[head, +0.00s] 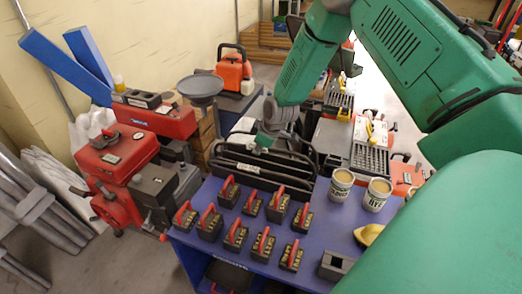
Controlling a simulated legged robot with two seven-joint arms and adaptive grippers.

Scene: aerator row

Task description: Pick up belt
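Several black blocks with red loops and yellow lettering stand in rows on the blue table (325,225). One of these blocks (228,193) is in the back row. I cannot make out which thing is the belt, since the lettering is too small to read. My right gripper (264,139) is at the end of the green arm from the right, over a black rack (262,165) at the table's back edge and behind the blocks. Its fingers are small and partly hidden by the wrist, so their opening is unclear. My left gripper is out of view.
Two labelled cans (341,186) (377,194), a yellow object (369,235) and a dark hollow block (335,265) are on the table's right side. Red machines (120,165) stand left. An orange machine (234,72) is behind. Bare table lies between blocks and cans.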

